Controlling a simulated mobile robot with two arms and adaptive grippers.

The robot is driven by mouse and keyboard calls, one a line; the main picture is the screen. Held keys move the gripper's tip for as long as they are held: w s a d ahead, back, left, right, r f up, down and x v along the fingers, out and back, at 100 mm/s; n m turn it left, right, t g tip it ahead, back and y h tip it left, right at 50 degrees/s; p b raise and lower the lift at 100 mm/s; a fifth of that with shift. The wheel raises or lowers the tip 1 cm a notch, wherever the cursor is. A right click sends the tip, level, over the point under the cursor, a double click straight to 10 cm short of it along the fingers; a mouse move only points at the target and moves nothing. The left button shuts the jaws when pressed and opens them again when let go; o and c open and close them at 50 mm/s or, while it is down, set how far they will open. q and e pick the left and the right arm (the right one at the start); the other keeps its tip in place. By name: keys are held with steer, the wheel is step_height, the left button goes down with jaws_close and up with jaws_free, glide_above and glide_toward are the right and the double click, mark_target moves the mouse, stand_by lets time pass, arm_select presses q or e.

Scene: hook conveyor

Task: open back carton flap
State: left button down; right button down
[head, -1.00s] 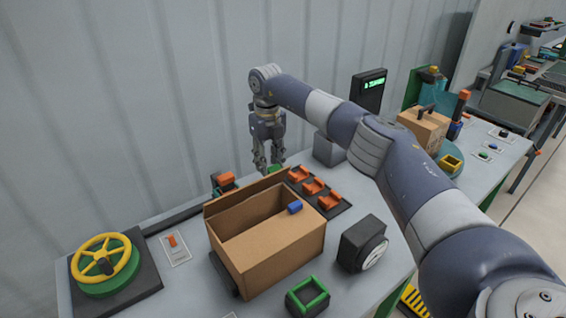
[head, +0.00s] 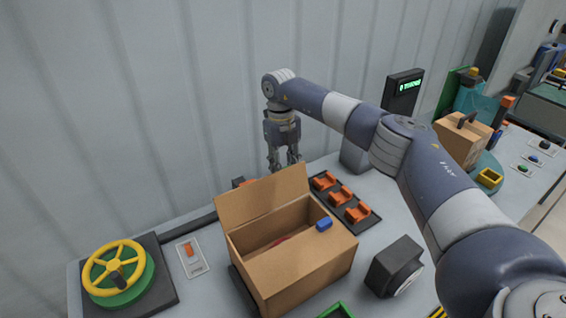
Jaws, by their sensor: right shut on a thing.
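The brown carton (head: 300,270) stands on the bench, its top open. Its back flap (head: 262,197) stands up along the rear edge, leaning a little back. My right gripper (head: 284,162) is behind the carton, pointing down at the flap's top edge near its right end. Its fingers are shut on the flap; their tips are partly hidden behind it. A small blue block (head: 324,224) sits at the carton's right rim. Something reddish (head: 278,242) shows inside the carton, mostly hidden. My left gripper is not in view.
A yellow handwheel (head: 112,268) and a switch plate (head: 192,258) are left of the carton. A black tray of orange parts (head: 345,199) lies behind right. The grey wall is close behind.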

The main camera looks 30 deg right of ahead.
steer(key=shift+s+a+f, duration=0.1)
steer(key=shift+s+f, duration=0.05)
steer(key=shift+f, duration=0.2)
steer(key=c, duration=1.4)
jaws_free()
steer(key=shift+o, duration=1.4)
steer(key=shift+w, duration=0.3)
step_height(320, 180, up, 12)
steer(key=w, duration=0.1)
steer(key=shift+w, duration=0.3)
steer(key=shift+f, duration=0.1)
